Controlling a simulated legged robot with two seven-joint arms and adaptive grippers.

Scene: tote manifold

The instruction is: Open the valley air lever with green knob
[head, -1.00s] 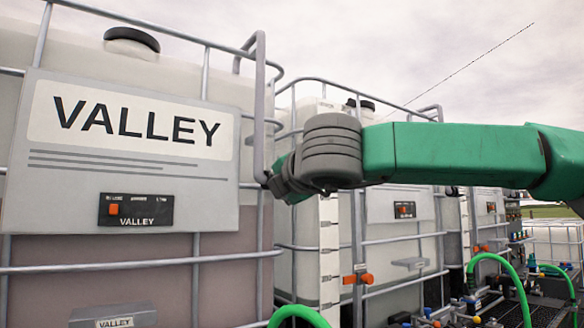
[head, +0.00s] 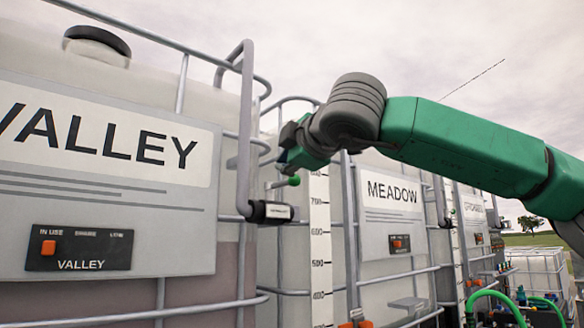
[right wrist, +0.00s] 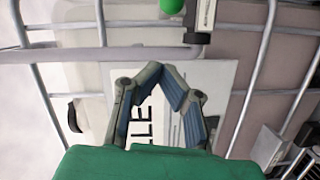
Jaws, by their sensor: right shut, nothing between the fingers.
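The valley air lever shows in the head view as a small black valve body with a white label (head: 271,212), on a grey pipe at the right of the VALLEY tank. Its green knob (head: 294,181) stands up to the right of the body. My right gripper (head: 292,153) is just above the knob in that view, apart from it, and its fingers are partly hidden. In the right wrist view the gripper (right wrist: 162,70) is shut and empty. The green knob (right wrist: 171,6) is at the top edge there, beyond the fingertips, beside the labelled valve body (right wrist: 205,14). My left gripper is not in view.
The VALLEY sign plate (head: 110,235) fills the left of the head view. A grey vertical pipe (head: 245,130) and tank cage bars stand close beside the gripper. A MEADOW tank sign (head: 392,195) is behind the arm. Green hoses (head: 495,297) are at lower right.

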